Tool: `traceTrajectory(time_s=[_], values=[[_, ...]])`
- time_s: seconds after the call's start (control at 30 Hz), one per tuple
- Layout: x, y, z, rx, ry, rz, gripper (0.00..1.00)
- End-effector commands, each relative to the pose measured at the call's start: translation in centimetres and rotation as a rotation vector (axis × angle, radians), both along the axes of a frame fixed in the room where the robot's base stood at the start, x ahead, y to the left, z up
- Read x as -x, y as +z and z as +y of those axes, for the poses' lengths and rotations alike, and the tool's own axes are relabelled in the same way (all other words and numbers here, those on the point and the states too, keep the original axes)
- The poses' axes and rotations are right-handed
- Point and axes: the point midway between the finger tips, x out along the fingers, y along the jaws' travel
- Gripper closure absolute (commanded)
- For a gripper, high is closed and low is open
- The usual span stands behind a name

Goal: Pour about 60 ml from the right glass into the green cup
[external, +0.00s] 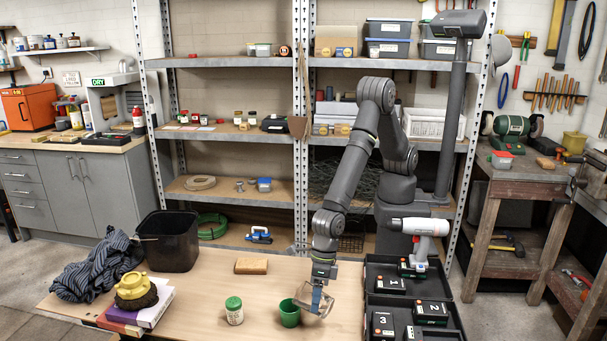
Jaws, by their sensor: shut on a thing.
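The green cup (289,313) stands upright on the wooden table near its front edge. My gripper (318,285) is just right of the cup and is shut on a clear glass (316,301). The glass is tilted, and its left end is close to the cup's rim. I cannot tell whether the glass touches the cup. The liquid level in the glass and the inside of the cup are too small to make out. No second glass shows.
A jar with a green lid (234,310) stands left of the cup. A wooden block (251,266) lies behind. A black bin (168,241), striped cloth (98,268) and books with a yellow item (136,290) are at left. Black trays (371,270) with numbered batteries and a drill (418,238) are at right.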

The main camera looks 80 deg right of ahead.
Motion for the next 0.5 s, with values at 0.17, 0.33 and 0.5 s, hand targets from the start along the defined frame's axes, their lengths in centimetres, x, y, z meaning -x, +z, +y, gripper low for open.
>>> traceTrajectory(time_s=[0.17,0.33,0.5], values=[[-0.08,0.12,0.05,-0.003,0.001,0.007,0.74],[-0.11,0.20,0.06,-0.004,0.001,0.017,0.74],[-0.12,0.28,0.08,-0.006,0.000,0.028,0.74]])
